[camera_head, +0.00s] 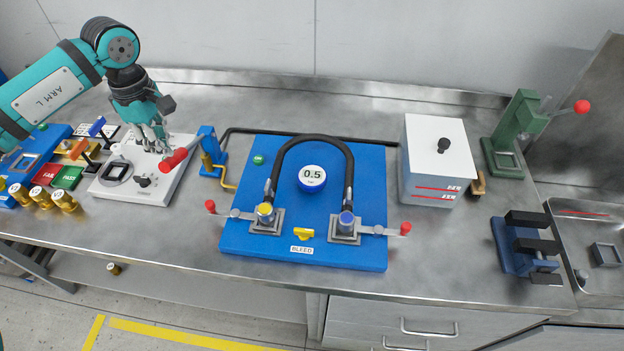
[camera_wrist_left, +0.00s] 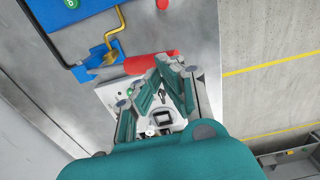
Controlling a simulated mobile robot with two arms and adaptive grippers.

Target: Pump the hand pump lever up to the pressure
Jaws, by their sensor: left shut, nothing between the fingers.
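The hand pump (camera_head: 208,152) is a small blue block with a yellow outlet pipe, left of the blue test board (camera_head: 335,255). Its lever ends in a red grip (camera_head: 174,160) that points left and down. The round blue gauge (camera_head: 312,178) on the board reads 0.5. My left gripper (camera_head: 160,146) is shut and empty, just left of the red grip. In the left wrist view, the closed fingers (camera_wrist_left: 165,78) lie close beside the red grip (camera_wrist_left: 150,62); I cannot tell whether they touch. The pump (camera_wrist_left: 97,55) shows there too. My right gripper is not in view.
A white fixture (camera_head: 158,187) lies under my left gripper, beside red and green plates (camera_head: 66,176) and brass fittings (camera_head: 64,200). A black hose (camera_head: 312,139) arches over the board. A grey box (camera_head: 432,165) stands right of it. The steel bench front is clear.

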